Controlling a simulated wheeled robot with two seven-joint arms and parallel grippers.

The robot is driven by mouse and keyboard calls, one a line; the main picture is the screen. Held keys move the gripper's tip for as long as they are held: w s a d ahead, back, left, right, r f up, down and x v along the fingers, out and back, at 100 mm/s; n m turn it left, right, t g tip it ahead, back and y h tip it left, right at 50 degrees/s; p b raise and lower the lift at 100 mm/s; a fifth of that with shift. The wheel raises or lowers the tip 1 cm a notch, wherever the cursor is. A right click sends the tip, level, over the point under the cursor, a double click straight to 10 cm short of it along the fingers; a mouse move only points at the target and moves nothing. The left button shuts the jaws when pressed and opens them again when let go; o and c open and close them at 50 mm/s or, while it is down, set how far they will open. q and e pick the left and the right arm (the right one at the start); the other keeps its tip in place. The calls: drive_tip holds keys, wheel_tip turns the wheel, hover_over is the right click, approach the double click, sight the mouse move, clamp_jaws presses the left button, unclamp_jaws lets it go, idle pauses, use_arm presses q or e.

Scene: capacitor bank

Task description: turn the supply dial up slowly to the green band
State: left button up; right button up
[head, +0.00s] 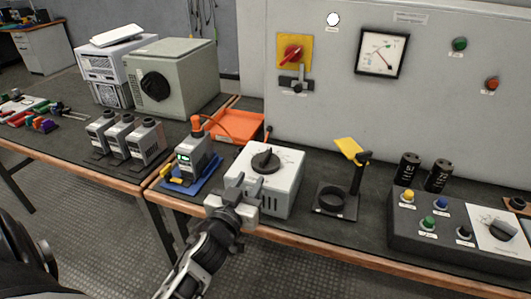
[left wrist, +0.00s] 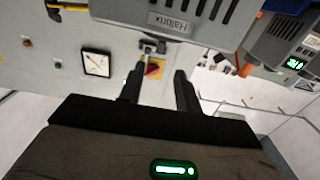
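A pale box (head: 283,190) with a black dial (head: 266,161) on its sloped top stands at the middle of the bench. Scale marks surround the dial; no green band can be made out. My left gripper (head: 236,196) is just in front of the box, below the dial, apart from the knob. In the left wrist view its two fingers (left wrist: 159,90) are spread with nothing between them, and the box's vented side (left wrist: 175,20) fills the top. A wall gauge (head: 382,53) with a needle is on the grey cabinet; it also shows in the left wrist view (left wrist: 97,64). My right gripper is not seen.
A control box with buttons and another dial (head: 497,228) is at far right. An orange tray (head: 236,125) lies behind.

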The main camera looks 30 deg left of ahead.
sight(266, 154)
use_arm(q)
drive_tip(key=x, duration=1.2)
clamp_jaws()
